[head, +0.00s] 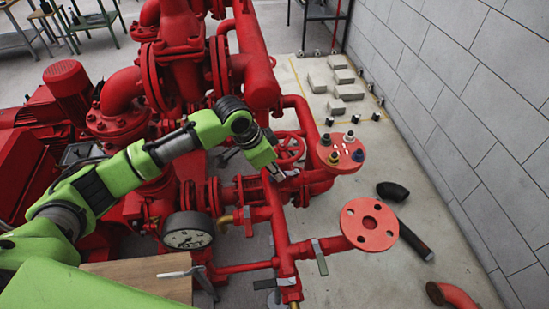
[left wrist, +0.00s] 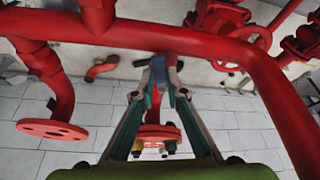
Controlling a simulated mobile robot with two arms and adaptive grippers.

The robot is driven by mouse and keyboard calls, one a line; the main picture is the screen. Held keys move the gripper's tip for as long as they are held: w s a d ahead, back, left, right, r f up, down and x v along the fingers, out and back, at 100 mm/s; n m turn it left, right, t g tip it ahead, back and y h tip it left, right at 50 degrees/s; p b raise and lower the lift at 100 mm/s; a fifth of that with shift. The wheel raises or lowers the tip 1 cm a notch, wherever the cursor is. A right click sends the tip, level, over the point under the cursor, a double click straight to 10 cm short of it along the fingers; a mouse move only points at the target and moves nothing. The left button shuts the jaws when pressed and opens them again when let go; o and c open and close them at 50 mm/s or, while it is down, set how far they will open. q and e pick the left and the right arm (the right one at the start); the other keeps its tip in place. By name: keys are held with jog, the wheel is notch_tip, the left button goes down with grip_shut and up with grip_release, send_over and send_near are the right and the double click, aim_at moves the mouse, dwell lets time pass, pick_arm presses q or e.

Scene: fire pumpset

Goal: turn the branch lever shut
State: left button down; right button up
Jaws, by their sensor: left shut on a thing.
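My left gripper (head: 274,174) reaches in from the left over the red pipework, beside the red pipe that carries a flange with several fittings. In the left wrist view its fingers (left wrist: 158,82) are closed on a small blue-grey piece (left wrist: 158,64), which looks like the branch lever's handle. The rest of that lever is hidden by the fingers and pipe in the head view. Another grey-green lever (head: 320,257) sits on the lower branch, near a round red flange (head: 370,224). My right gripper is not in view.
A red handwheel (head: 290,148) and the flange with fittings (head: 341,153) stand close to the gripper. A pressure gauge (head: 188,238) is below left. A thick red pipe (left wrist: 150,38) crosses near the fingers. Black and red pipe pieces lie on the floor by the block wall.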

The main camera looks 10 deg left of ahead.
pick_arm(q)
jog(key=shift+s+d+r+n+t+y+p, duration=0.1)
jog(key=shift+s+d+n+t+y+p, duration=0.25)
jog(key=shift+n+p, duration=0.95)
jog(key=shift+s+d+f+n+t+y+p, duration=0.1)
jog(key=shift+s+d+n+t+y+p, duration=0.15)
jog(key=shift+d+n+p, duration=0.95)
jog(key=shift+s+a+r+n+t+y+p, duration=0.15)
jog(key=shift+s+n+y+p, duration=0.35)
jog(key=shift+p, duration=1.5)
jog(key=shift+w, duration=0.1)
jog(key=c, duration=2)
grip_release()
jog(key=v, duration=1.1)
jog(key=shift+s+a+r, duration=0.2)
jog(key=shift+s+r, duration=0.05)
jog(key=shift+r, duration=0.1)
